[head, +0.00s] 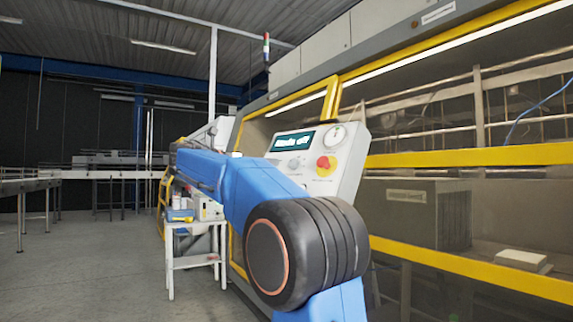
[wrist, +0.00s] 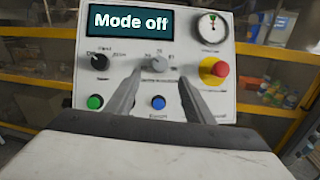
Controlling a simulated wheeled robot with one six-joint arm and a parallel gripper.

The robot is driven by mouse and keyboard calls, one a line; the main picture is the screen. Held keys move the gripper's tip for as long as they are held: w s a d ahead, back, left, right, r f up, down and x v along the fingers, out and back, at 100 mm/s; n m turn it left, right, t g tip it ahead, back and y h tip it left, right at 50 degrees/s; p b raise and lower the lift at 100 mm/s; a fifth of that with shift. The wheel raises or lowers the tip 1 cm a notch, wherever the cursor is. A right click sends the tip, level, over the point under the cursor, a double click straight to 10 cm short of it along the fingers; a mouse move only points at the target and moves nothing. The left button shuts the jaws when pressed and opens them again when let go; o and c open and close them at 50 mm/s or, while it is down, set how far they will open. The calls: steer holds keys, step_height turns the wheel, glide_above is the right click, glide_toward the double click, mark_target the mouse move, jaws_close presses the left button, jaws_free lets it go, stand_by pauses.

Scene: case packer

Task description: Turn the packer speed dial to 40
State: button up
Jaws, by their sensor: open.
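The control panel (wrist: 190,42) faces my wrist camera, with a screen (wrist: 130,22) reading "Mode off". A grey knob (wrist: 159,66) sits mid-panel with small, blurred marks around it. A black knob (wrist: 99,62) is to its left. A round white dial (wrist: 211,27) with a green mark is at upper right. The labels are too blurred to tell which is the speed dial. My gripper (wrist: 160,77) is open and empty, its fingers on either side below the grey knob; contact cannot be told. In the head view the panel (head: 346,178) stands behind my arm, and my gripper is hidden.
A red stop button (wrist: 220,69) on yellow lies right of the right finger. A green button (wrist: 95,102) and a blue button (wrist: 158,102) are lower down. A small white table (head: 190,263) stands left of my arm; the floor (head: 90,270) further left is clear.

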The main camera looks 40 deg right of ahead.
mark_target(291, 163)
steer(key=d, duration=0.6)
steer(key=s+d, duration=0.1)
steer(key=d, duration=0.2)
steer(key=shift+d, duration=0.25)
steer(key=c, duration=1)
